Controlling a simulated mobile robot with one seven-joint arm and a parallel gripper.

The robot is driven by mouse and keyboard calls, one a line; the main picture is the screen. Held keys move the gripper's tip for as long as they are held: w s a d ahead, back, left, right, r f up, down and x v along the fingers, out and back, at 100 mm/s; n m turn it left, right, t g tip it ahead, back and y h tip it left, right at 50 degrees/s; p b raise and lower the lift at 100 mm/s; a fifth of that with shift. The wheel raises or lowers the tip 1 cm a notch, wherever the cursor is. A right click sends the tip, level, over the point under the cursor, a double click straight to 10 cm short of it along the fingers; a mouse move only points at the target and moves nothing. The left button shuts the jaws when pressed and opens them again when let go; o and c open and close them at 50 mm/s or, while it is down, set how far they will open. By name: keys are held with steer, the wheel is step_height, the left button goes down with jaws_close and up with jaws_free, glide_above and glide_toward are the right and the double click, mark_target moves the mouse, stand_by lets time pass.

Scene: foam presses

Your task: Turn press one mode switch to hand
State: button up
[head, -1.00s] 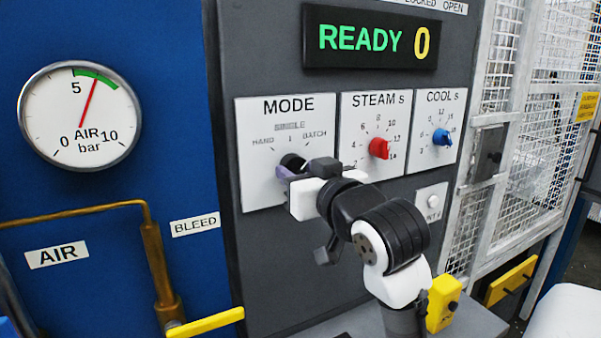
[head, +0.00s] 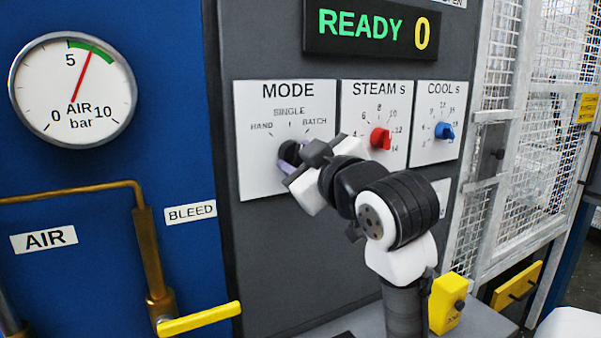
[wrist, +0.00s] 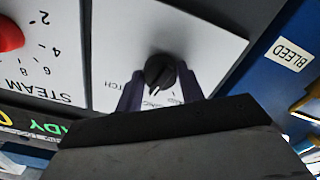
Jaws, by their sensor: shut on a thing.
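The MODE switch is a black round knob (head: 290,152) on a white plate (head: 262,185) printed HAND, SINGLE and BATCH, from left to right. My gripper (head: 288,160) reaches it from the lower right and is shut on it. In the wrist view, the purple fingertips (wrist: 160,90) stand on either side of the knob (wrist: 160,72). A pale mark on the knob points down in that view, towards the partly hidden lettering. I cannot tell exactly which position it points at. In the head view, my gripper hides the knob's lower right.
The red STEAM knob (head: 380,138) and the blue COOL knob (head: 444,131) sit to the right. The display (head: 370,34) above reads READY 0. A yellow lever (head: 200,318) and brass pipe (head: 150,250) are at lower left. A mesh guard (head: 540,150) stands at right.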

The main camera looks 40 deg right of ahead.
steer(key=n+b, duration=0.3)
steer(key=n, duration=0.2)
steer(key=shift+f+n, duration=0.1)
steer(key=shift+n, duration=0.3)
steer(key=n+b, duration=0.2)
steer(key=n, duration=0.3)
steer(key=shift+n+b, duration=0.3)
steer(key=shift+r+n, duration=0.2)
steer(key=shift+n, duration=0.1)
steer(key=o, duration=1)
steer(key=shift+s, duration=0.1)
steer(key=b+v, duration=0.3)
steer(key=v, duration=1)
steer(key=shift+s+a+b, duration=0.15)
steer(key=shift+s+b, duration=0.15)
